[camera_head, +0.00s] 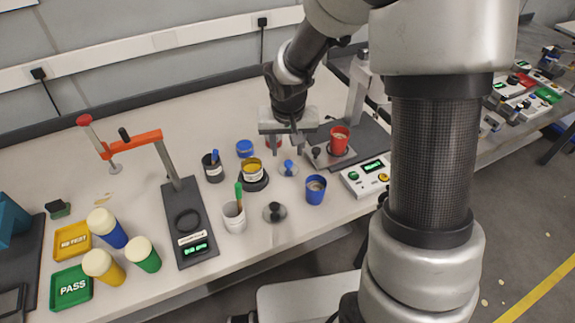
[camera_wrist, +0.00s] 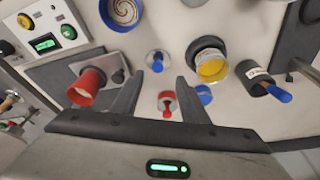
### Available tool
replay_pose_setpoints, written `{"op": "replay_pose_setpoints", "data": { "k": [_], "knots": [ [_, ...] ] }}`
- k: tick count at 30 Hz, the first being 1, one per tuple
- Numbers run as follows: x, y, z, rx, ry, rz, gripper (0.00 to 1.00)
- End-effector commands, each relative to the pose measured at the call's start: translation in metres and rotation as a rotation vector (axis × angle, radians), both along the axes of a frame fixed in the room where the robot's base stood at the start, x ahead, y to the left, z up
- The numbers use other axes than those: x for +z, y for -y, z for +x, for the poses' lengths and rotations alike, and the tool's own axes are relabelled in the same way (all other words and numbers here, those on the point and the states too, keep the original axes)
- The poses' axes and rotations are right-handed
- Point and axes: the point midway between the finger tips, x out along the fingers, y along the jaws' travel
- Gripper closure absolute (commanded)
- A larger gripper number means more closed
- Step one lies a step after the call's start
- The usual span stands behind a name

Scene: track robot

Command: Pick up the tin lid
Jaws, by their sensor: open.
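Several small lids lie on the white bench, and I cannot tell for sure which one is the tin lid. A grey disc with a blue knob (camera_head: 288,168) lies just below my gripper (camera_head: 288,150) in the head view. It also shows in the wrist view (camera_wrist: 157,61), just beyond and between the fingertips. A disc with a red knob (camera_wrist: 167,103) lies between the fingers in the wrist view. A grey disc with a dark knob (camera_head: 274,212) lies nearer the bench's front edge. My gripper is open and empty above the bench, and it shows in the wrist view (camera_wrist: 159,80).
A blue tin (camera_head: 315,190), a red cup (camera_head: 339,140) on a stand and a yellow pot (camera_head: 252,170) surround the blue-knobbed disc. A white cup (camera_head: 234,217), a dark pot (camera_head: 212,168) and a control box (camera_head: 367,176) stand farther out.

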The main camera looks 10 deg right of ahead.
Motion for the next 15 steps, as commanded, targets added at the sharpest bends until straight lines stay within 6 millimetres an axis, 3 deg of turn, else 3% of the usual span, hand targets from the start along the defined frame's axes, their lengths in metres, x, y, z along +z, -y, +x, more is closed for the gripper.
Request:
{"op": "replay_pose_setpoints", "data": {
  "k": [1, 10, 15],
  "knots": [
    [-0.010, 0.000, 0.002, 0.002, -0.002, 0.000, 0.59],
    [-0.032, 0.003, 0.009, 0.000, -0.001, -0.001, 0.59],
    [-0.057, 0.007, 0.017, 0.000, -0.003, -0.001, 0.59]
  ]
}}
